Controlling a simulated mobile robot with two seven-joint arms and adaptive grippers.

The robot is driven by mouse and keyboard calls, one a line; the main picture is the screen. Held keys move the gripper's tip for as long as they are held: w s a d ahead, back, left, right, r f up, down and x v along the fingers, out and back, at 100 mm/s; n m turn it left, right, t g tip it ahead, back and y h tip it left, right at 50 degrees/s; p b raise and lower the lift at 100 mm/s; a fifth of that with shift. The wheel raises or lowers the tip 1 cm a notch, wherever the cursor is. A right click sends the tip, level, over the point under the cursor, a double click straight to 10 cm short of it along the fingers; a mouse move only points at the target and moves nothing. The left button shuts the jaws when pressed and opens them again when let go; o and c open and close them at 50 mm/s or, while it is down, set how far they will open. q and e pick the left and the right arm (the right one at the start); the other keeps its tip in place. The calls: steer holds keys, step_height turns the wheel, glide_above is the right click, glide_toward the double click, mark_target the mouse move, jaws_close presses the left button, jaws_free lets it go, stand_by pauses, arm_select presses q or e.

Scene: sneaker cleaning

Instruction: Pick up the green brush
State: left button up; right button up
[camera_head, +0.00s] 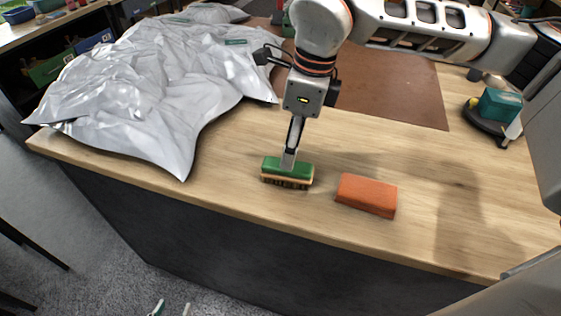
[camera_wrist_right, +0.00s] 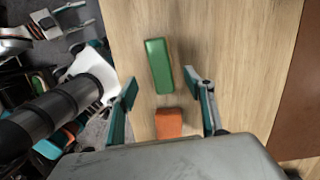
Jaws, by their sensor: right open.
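The green brush (camera_head: 287,172), with a wooden base and bristles underneath, lies on the wooden desk near its front edge. My right gripper (camera_head: 289,162) points down at the brush, seen edge-on. In the right wrist view its open fingers (camera_wrist_right: 167,85) stand on either side of the line of the green brush (camera_wrist_right: 158,66); no grip shows. Whether a finger touches it I cannot tell. My left gripper (camera_head: 172,308) shows only its two separated fingertips at the bottom edge, in front of the desk. It also appears open in the wrist view (camera_wrist_right: 66,20).
An orange block (camera_head: 366,194) lies just right of the brush. Crumpled silver sheeting (camera_head: 150,85) covers the left of the desk (camera_head: 240,215). A brown mat (camera_head: 400,95) lies behind. A teal item (camera_head: 499,104) sits in a dark dish at right. Bare wood surrounds the brush.

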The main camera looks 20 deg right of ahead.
mark_target(287, 172)
steer(key=shift+s+f, duration=0.15)
steer(key=shift+f, duration=0.75)
steer(key=shift+w+a+f, duration=0.15)
steer(key=shift+f, duration=0.7)
steer(key=shift+w+a+f, duration=0.1)
steer(key=shift+w+f, duration=0.1)
steer(key=shift+f, duration=0.65)
steer(key=shift+w+a+f, duration=0.15)
steer(key=shift+f, duration=0.7)
steer(key=c, duration=1.2)
